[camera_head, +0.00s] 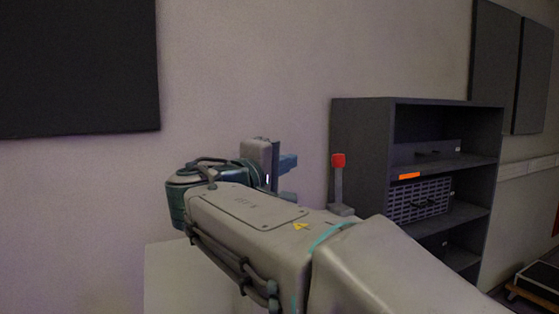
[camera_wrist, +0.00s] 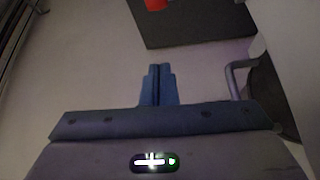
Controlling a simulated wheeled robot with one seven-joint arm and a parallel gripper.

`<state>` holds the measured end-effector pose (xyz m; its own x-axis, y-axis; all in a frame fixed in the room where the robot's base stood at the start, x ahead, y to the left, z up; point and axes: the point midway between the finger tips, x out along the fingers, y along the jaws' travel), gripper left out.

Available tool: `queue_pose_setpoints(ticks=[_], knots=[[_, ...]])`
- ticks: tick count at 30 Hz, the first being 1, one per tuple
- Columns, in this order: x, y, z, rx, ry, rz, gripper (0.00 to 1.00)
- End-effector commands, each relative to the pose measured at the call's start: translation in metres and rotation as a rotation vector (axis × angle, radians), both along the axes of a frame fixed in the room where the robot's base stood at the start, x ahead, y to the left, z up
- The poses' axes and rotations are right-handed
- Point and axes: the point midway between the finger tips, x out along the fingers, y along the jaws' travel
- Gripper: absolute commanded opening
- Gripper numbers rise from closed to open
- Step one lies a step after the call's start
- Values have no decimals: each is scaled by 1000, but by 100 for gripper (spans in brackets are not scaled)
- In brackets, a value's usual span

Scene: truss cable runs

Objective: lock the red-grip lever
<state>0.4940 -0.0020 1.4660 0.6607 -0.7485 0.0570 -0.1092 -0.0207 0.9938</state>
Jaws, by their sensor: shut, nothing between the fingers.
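The lever shows in the head view as a red grip (camera_head: 338,160) on a grey upright stem (camera_head: 338,186). The stem's foot is partly hidden behind my arm. My gripper (camera_head: 289,164) is to the left of the lever, with a visible gap in the picture. In the wrist view, my gripper's two blue fingers (camera_wrist: 157,78) are together with nothing between them. A red piece, apparently the grip (camera_wrist: 156,4), is cut off by the top edge there, beyond the fingertips and not touching them.
A dark grey shelf unit (camera_head: 361,150) stands right of the lever, holding a slatted bin (camera_head: 418,201) and an orange item (camera_head: 409,176). A white block (camera_head: 172,285) is below my arm. Dark panels (camera_head: 75,65) hang on the wall. A dark surface (camera_wrist: 200,25) shows in the wrist view.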

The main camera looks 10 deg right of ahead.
Motion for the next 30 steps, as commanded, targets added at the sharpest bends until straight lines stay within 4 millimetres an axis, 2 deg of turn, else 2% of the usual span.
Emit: queue_pose_setpoints(ticks=[12,15,19,30], knots=[[56,-68,8,-1,4,-6,0],[38,-71,6,-1,2,-4,0],[26,-76,4,-1,2,-4,0],[18,-79,0,1,1,-4,0]])
